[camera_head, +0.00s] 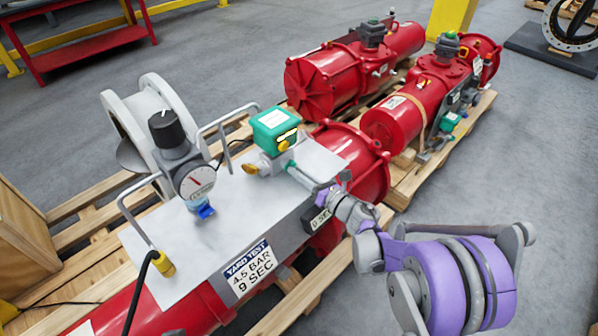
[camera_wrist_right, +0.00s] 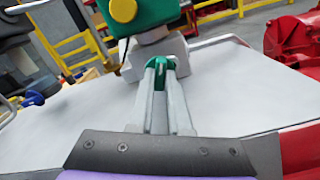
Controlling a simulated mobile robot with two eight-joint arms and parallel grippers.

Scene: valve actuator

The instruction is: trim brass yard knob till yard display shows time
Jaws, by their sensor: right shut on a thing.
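A brass knob (camera_head: 250,168) sticks out of the left side of a grey block under a green box (camera_head: 274,123). My right gripper (camera_head: 289,167) is at the opposite side of that block, shut on a small green knob (camera_wrist_right: 161,64). In the wrist view its fingers (camera_wrist_right: 160,72) run up to this green knob, below the box. A dark display (camera_head: 319,220) on the plate's front edge appears to read "0 SEC", partly hidden by my right arm. A sign (camera_head: 250,268) reads "YARD TEST 4.5 BAR 9 SEC". My left gripper is not in view.
A pressure gauge (camera_head: 195,180) with a black knob (camera_head: 166,128) and a blue handle (camera_head: 205,212) stands on the left of the grey plate (camera_head: 190,260). Grey rail handles (camera_head: 135,213) rise beside it. Red actuators (camera_head: 335,78) lie on pallets behind.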

